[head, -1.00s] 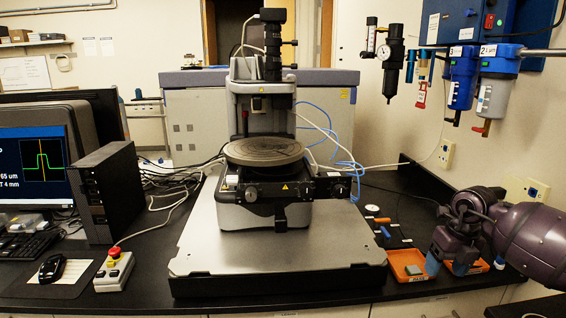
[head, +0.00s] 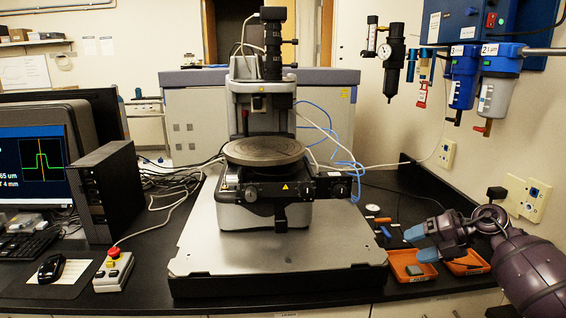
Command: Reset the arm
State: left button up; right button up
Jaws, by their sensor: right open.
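My right gripper (head: 420,243) is in the head view at the lower right, with its two blue-tipped fingers apart and pointing left. It is open and empty, just above the orange trays. My right arm comes in from the right edge. The stylus profiler (head: 265,190) stands at the centre on a grey metal plate (head: 230,260), with a round dark stage (head: 263,151) and a black column above it. My left gripper is not in view.
An orange tray (head: 408,277) holds a small greenish square piece (head: 413,270); a second orange tray (head: 470,264) is beside it. A control box with a red button (head: 113,270), a mouse (head: 51,267) and a black computer tower (head: 107,192) are on the left. Small tools (head: 378,220) lie behind the trays.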

jog(key=w+d+r+m+t+y, duration=0.1)
jog(key=w+d+r+m+t, duration=0.1)
jog(key=w+r+m+t, duration=0.4)
jog(key=w+d+r+m+t, duration=0.2)
jog(key=r+m+t, duration=0.2)
jog(key=r+t, duration=0.4)
jog(key=w+d+f+m+h, duration=0.1)
jog(key=d+f+m+h, duration=0.1)
jog(key=d+m+h, duration=0.45)
jog(key=w+d+f+m+h, duration=0.2)
jog(key=d+f+m+h, duration=0.15)
jog(key=m+h, duration=0.5)
jog(key=s+a+f+m+g+y, duration=0.15)
jog(key=s+a+f, duration=0.35)
jog(key=s+f, duration=0.5)
jog(key=s+a+f+m+g+y, duration=0.15)
jog(key=s+a+f, duration=0.4)
jog(key=f, duration=0.85)
jog(key=s+a+f+m+g, duration=0.1)
jog(key=s+a+f, duration=0.2)
jog(key=s, duration=0.6)
jog(key=s+a+f+m+g, duration=0.1)
jog(key=s+a+f, duration=0.2)
jog(key=s, duration=0.7)
jog(key=s+a+f+m+g, duration=0.1)
jog(key=s+f, duration=0.3)
jog(key=s, duration=0.6)
jog(key=shift+a+f+m+g+y, duration=0.3)
jog(key=shift+a+m+g+y, duration=0.1)
jog(key=shift+a, duration=0.5)
